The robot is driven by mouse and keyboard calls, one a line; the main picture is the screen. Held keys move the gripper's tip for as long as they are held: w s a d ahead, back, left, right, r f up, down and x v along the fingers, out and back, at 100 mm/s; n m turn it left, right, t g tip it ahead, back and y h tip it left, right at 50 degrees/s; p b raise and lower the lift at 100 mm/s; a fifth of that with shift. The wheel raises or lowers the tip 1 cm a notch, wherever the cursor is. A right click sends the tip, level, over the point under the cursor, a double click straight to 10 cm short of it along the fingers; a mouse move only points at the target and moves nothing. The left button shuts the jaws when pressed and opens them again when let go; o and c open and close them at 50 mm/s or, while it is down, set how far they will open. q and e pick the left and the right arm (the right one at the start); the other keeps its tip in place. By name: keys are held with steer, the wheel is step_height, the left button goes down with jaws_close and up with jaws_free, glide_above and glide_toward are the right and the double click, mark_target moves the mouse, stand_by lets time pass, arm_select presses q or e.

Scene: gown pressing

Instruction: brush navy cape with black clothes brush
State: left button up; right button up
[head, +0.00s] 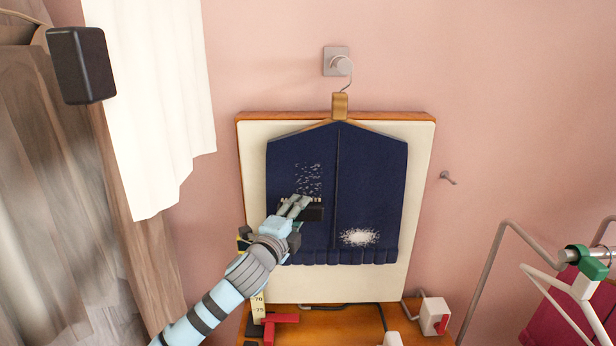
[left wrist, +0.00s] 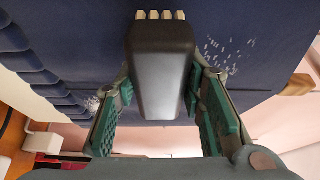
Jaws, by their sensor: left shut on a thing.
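The navy cape (head: 372,180) hangs on a hanger from a wall hook, in front of a pale padded board. Sparse white specks (head: 308,178) lie on its upper left half, and a dense white patch (head: 359,237) is at its lower right. My left gripper (head: 296,206) is at the cape's left half, just below the sparse specks. It is shut on the black clothes brush (head: 316,211). In the left wrist view the brush (left wrist: 160,75) sits between the green finger pads, pale bristles toward the cape. Whether they touch the cloth is unclear. My right gripper is out of view.
The padded board (head: 420,200) stands behind the cape on a wooden table (head: 350,322). A white curtain (head: 160,100) hangs at left. A white and red device (head: 434,316) is on the table. A metal rail (head: 490,265) with hangers stands at right.

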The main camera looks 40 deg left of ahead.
mark_target(304, 158)
arm_select(q)
step_height(304, 158, up, 5)
steer(key=p, duration=0.3)
steer(key=shift+f, duration=0.15)
step_height(304, 158, up, 7)
steer(key=shift+r+b, duration=0.1)
steer(key=shift+b, duration=0.3)
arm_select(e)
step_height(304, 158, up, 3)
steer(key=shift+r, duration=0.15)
arm_select(q)
steer(key=shift+w+a, duration=0.2)
steer(key=shift+w, duration=0.05)
steer(key=shift+w+a, duration=0.35)
steer(key=shift+w, duration=0.15)
